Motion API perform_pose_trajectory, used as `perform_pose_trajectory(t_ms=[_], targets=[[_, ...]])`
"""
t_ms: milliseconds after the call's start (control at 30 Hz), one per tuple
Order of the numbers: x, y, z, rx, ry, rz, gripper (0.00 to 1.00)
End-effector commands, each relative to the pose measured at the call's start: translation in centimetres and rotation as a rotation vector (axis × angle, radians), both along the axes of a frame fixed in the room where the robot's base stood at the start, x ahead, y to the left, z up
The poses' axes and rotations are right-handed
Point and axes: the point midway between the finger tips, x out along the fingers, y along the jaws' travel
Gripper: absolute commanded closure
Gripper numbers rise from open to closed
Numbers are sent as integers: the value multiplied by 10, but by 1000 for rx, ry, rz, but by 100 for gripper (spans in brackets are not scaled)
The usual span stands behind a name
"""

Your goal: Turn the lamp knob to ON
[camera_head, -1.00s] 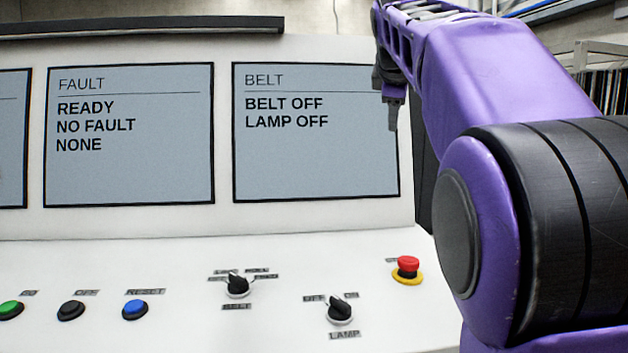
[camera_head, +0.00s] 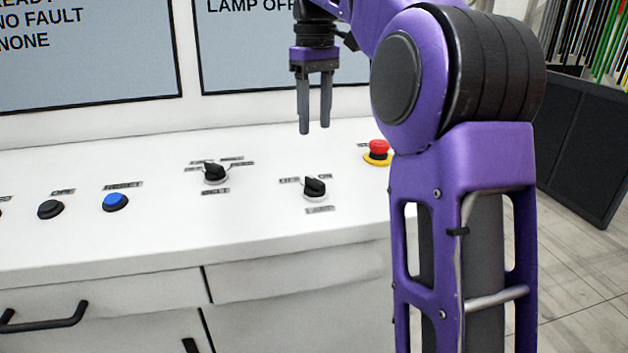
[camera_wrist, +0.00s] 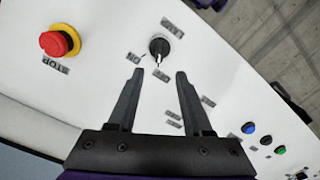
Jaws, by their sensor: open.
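The lamp knob (camera_head: 314,188) is a black rotary knob on a light base on the white sloped panel, with small OFF and ON labels above it and a LAMP label below. It also shows in the wrist view (camera_wrist: 159,46), just beyond the fingertips and between their lines. In the head view its pointer leans toward the upper left, the OFF side. My gripper (camera_head: 316,130) points down above and behind the knob, apart from it. It is open and empty, and its two fingers also show in the wrist view (camera_wrist: 160,73). The display reads LAMP OFF, partly cut off.
A red stop button (camera_head: 378,150) on a yellow base is right of the knob. The belt selector (camera_head: 215,173) is to its left, with blue (camera_head: 115,202) and black (camera_head: 50,209) buttons farther left. The panel around the lamp knob is clear.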

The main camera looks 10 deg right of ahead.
Motion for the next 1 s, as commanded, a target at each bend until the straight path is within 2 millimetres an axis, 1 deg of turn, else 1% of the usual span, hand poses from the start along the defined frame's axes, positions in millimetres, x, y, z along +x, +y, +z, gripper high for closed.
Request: perform_pose_trajectory(t_ms=[33,200,400,500,600,700,967,1000], targets=[[-1,0,-16,0,1,0,50],[-1,0,-53,0,2,0,50],[-1,0,-90,-1,0,0,50],[0,0,-103,0,-1,0,50],[0,0,-111,0,-1,0,50],[0,0,-115,-1,-3,0,50],[0,0,-116,-1,-3,0,50],[0,0,-116,-1,-3,0,54]])
